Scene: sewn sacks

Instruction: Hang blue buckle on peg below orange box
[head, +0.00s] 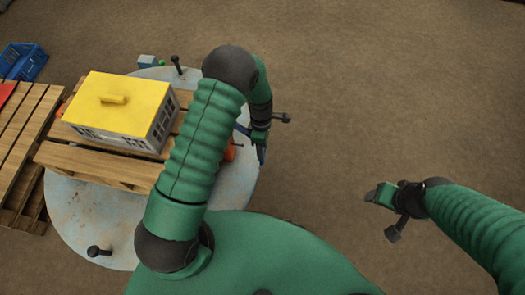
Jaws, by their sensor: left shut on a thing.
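My left arm arches over the round table, and its gripper (259,142) points down at the table's right edge. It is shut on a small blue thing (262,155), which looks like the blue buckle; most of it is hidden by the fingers. An orange thing (231,151) shows just left of this gripper, mostly behind my arm, so I cannot tell if it is the orange box. No peg shows clearly below it. My right gripper (379,195) is over bare floor at the right, away from everything; its jaw opening is too small to judge.
A yellow-roofed toy house (118,104) stands on a wooden pallet (100,168) on the round grey table (75,215). Black pegs stand at the table's back (178,66) and front left (98,251). A blue crate (24,62) is far left. Floor at right is clear.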

